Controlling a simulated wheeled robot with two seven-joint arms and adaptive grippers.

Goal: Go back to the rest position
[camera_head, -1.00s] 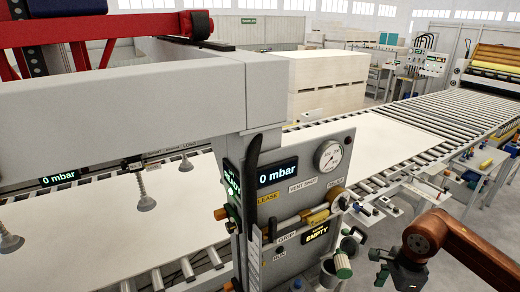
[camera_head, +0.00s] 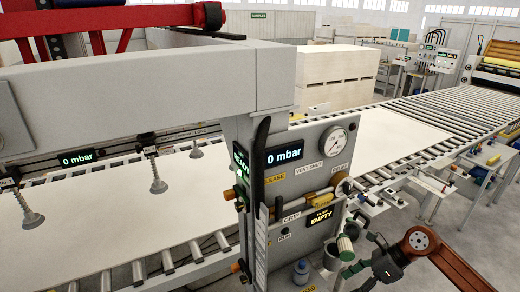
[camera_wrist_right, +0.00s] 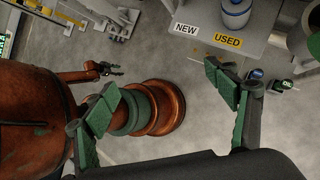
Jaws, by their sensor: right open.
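My right gripper (camera_head: 361,256) is at the lower right of the head view, beside the control panel's lower right corner, on a reddish-brown arm. In the right wrist view its two green-padded fingers (camera_wrist_right: 160,82) stand wide apart with nothing between them. Grey floor and a ringed brown and green round part of my own body show beyond them. A small brown arm end with dark jaws (camera_wrist_right: 103,69) shows at the left there; it looks like my left gripper, too small to read. No left arm shows in the head view.
The grey control panel (camera_head: 300,185) with its gauge (camera_head: 334,142) stands left of my right gripper. A shelf (camera_wrist_right: 265,25) labelled NEW and USED carries a blue-and-white jar (camera_wrist_right: 236,12). A roller conveyor (camera_head: 455,115) runs behind.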

